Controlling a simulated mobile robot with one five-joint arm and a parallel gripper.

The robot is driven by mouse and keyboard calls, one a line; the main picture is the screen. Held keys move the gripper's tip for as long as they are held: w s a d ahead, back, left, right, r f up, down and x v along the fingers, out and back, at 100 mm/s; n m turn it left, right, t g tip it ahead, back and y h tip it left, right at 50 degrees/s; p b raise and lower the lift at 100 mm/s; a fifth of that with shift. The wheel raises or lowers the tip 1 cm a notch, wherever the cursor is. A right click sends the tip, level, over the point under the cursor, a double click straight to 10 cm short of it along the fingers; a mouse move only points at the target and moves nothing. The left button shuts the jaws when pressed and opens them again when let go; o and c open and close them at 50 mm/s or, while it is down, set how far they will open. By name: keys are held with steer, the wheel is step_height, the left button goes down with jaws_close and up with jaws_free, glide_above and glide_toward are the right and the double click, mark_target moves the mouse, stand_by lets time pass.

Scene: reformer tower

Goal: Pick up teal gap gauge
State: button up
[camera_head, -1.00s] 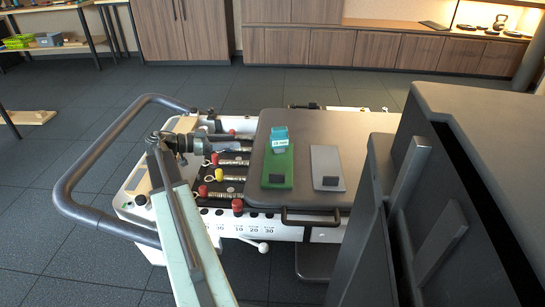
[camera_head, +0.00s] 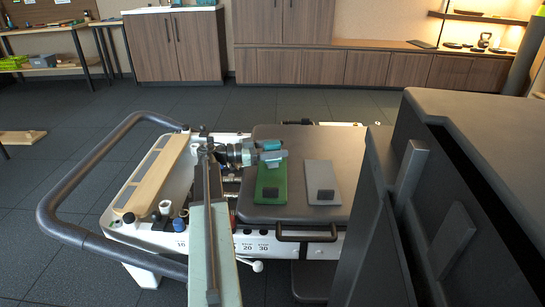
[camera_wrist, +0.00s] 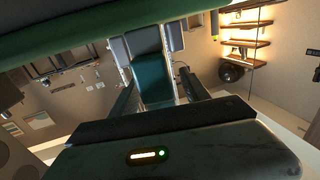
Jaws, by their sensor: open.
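The teal gap gauge (camera_head: 270,145) is at the far end of the green plate (camera_head: 271,184), on the dark padded carriage. My gripper (camera_head: 262,154) reaches it from the left, and the arm partly covers it in the head view. In the wrist view, a teal block (camera_wrist: 152,78), which looks like the gauge, appears between the two dark fingers of my gripper (camera_wrist: 158,93). The fingers stand apart with gaps on both sides. I cannot tell whether either finger touches the gauge.
A grey plate (camera_head: 321,182) with a dark block lies right of the green plate. A dark curved rail (camera_head: 62,190) rings the left end. A wooden bar (camera_head: 153,172) lies on the white frame. A large dark box (camera_head: 480,150) stands close on the right.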

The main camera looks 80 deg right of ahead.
steer(key=shift+s+d, duration=0.25)
steer(key=shift+s, duration=0.4)
jaws_close()
step_height(320, 180, up, 10)
steer(key=p, duration=1)
steer(key=shift+r, duration=0.2)
